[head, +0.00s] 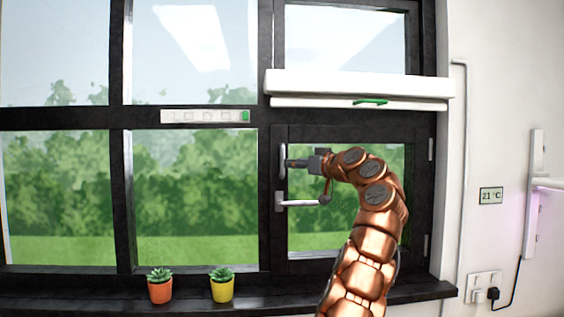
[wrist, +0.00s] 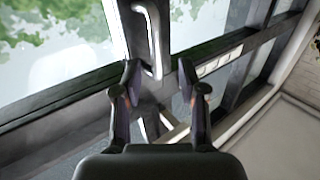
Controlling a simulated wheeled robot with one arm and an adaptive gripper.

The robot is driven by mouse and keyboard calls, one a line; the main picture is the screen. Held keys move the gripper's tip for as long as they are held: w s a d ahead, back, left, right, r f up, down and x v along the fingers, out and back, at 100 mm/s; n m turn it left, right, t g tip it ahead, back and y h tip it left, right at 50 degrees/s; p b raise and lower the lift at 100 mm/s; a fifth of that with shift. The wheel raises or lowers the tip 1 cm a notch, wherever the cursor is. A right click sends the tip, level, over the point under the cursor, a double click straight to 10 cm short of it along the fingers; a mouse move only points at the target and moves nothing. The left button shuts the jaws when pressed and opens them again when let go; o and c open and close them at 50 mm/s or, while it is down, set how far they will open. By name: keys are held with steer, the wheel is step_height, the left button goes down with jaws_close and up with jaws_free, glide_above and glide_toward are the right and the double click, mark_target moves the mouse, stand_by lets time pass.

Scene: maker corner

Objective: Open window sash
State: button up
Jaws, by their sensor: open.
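The window sash (head: 418,210) is the dark-framed lower right pane, with hinges on its right side. It looks closed in its frame. A pale upright pull handle (head: 283,160) is on its left stile. Below it, a lever handle (head: 296,202) points right, roughly level. My gripper (head: 303,163) is just right of the pull handle in the head view. In the wrist view my gripper (wrist: 159,78) is open, with a pale handle (wrist: 154,40) ahead of and between its fingertips. Whether they touch it I cannot tell. My arm hides part of the pane.
Two potted succulents, orange (head: 160,287) and yellow (head: 222,286), stand on the sill (head: 90,300) at left. A white blind box (head: 355,86) with a green pull is above the sash. A switch strip (head: 205,116) is at upper left.

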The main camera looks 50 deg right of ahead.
mark_target(282, 172)
steer(key=w+p, duration=0.1)
steer(key=w, duration=0.1)
steer(key=w+d+p, duration=0.1)
steer(key=w, duration=0.2)
steer(key=w+p, duration=0.2)
steer(key=shift+w+d+r, duration=0.1)
steer(key=shift+w+d, duration=0.05)
jaws_close()
stand_by(0.4)
stand_by(0.4)
